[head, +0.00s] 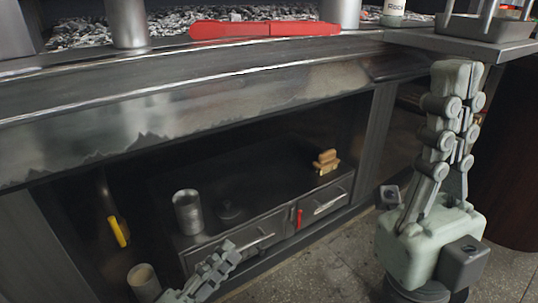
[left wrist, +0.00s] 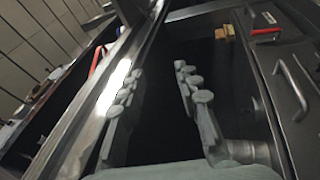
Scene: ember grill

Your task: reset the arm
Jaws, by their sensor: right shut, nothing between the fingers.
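My left gripper (head: 218,265) is low in the head view, in front of the drawers under the grill. In the left wrist view its two fingers (left wrist: 156,82) stand apart with nothing between them, so it is open. My right gripper (head: 457,78) points up at the right of the head view, in front of the side shelf. Its fingers are together and hold nothing.
A cup (head: 143,281) stands lower left. Floor (head: 330,262) lies open between the arms.

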